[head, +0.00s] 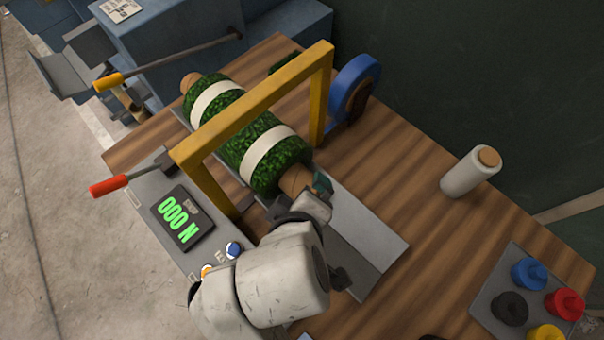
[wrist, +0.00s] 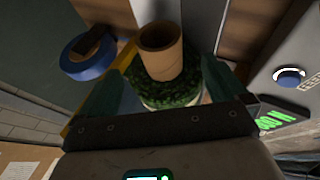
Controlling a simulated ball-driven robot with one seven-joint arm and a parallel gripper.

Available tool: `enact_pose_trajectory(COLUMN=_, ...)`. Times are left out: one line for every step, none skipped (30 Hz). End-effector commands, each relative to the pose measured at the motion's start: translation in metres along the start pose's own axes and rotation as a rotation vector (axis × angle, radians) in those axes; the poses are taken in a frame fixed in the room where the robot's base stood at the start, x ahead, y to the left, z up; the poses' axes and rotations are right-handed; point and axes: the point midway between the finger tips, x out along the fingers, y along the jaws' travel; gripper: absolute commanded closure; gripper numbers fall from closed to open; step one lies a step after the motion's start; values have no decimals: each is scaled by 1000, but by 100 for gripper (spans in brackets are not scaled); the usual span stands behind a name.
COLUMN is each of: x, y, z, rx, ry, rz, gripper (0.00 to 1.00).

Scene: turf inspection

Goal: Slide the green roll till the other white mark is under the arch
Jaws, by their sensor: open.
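The green turf roll (head: 238,133) lies on a grey track (head: 366,245) on the wooden bench. It has a near white mark (head: 268,154) and a far white mark (head: 215,100). The yellow arch (head: 255,102) stands over the roll; its bar crosses the picture between the two marks. A brown core (head: 295,180) sticks out of the roll's near end. My gripper (head: 318,192) is open at this core end, partly hidden by my arm. In the wrist view, the core (wrist: 161,52) and green end (wrist: 170,92) appear between my gripper's teal fingers (wrist: 158,88); contact is unclear.
A panel with a display (head: 183,218) reading 000 N and a red-handled lever (head: 110,186) lies left of the arch. A blue tape roll (head: 355,82) stands by its right post.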

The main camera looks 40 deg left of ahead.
Motion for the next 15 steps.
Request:
enact_pose_trajectory(x=9, y=0, z=1, rx=0, ry=-3, rz=-2, gripper=1)
enact_pose_trajectory(x=14, y=0, z=1, rx=0, ry=-3, rz=-2, gripper=1)
enact_pose_trajectory(x=21, y=0, z=0, rx=0, ry=-3, rz=-2, gripper=1)
enact_pose_trajectory(x=26, y=0, z=1, rx=0, ry=-3, rz=-2, gripper=1)
enact_pose_trajectory(x=32, y=0, z=1, rx=0, ry=-3, rz=-2, gripper=1)
enact_pose_trajectory(x=39, y=0, z=1, rx=0, ry=-3, rz=-2, gripper=1)
enact_pose_trajectory(x=44, y=0, z=0, rx=0, ry=-2, rz=-1, gripper=1)
enact_pose_trajectory(x=49, y=0, z=0, rx=0, ry=-3, rz=-2, gripper=1)
enact_pose_trajectory(x=55, y=0, z=1, rx=1, ry=-3, rz=-1, gripper=1)
enact_pose_trajectory(x=60, y=0, z=1, rx=0, ry=-3, rz=-2, gripper=1)
enact_pose_trajectory(x=64, y=0, z=1, rx=1, ry=-1, rz=-2, gripper=1)
enact_pose_trajectory(x=69, y=-1, z=0, rx=0, ry=-2, rz=-2, gripper=1)
enact_pose_trajectory(x=72, y=0, z=0, rx=0, ry=0, rz=-2, gripper=1)
enact_pose_trajectory(x=75, y=0, z=0, rx=0, ry=0, rz=-2, gripper=1)
enact_pose_trajectory(x=79, y=0, z=0, rx=1, ry=-1, rz=-2, gripper=1)
